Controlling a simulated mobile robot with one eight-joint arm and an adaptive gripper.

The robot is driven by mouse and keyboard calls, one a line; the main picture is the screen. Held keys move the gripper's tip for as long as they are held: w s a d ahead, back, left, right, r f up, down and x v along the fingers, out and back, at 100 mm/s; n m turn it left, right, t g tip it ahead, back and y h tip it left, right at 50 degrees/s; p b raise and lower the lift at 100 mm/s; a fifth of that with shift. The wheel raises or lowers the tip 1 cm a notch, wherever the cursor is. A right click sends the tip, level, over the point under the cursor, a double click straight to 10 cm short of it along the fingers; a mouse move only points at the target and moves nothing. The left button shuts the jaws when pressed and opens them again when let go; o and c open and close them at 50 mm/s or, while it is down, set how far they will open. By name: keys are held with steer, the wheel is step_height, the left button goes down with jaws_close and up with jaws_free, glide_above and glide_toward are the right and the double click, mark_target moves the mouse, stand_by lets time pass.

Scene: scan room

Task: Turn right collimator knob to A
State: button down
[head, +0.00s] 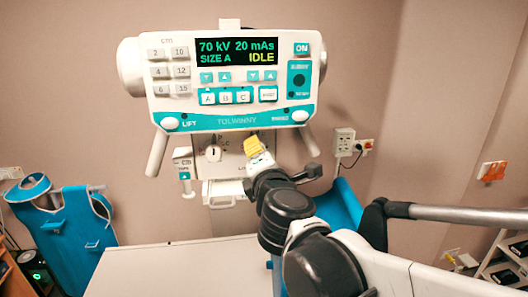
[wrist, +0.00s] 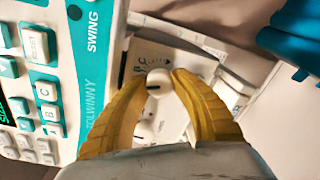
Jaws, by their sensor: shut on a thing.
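My gripper (head: 254,147), with yellow fingers, reaches up to the collimator panel below the console. In the wrist view its fingertips are closed around the sides of the white right collimator knob (wrist: 158,80). A short dark mark shows on the knob's lower left part, but I cannot read which letter it points at. In the head view the gripper hides this knob. The left collimator knob (head: 213,153) is in plain view on the panel (head: 230,164); it shows in the wrist view (wrist: 143,130) between the fingers, lower down.
The console (head: 235,122) hangs just above the panel, its display reading 70 kV, 20 mAs, SIZE A, IDLE. Its handles (head: 157,153) point down on either side. A pale table (head: 180,268) lies below. A blue apron (head: 70,230) hangs at left.

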steer(key=c, duration=1)
jaws_free()
steer(key=v, duration=1.2)
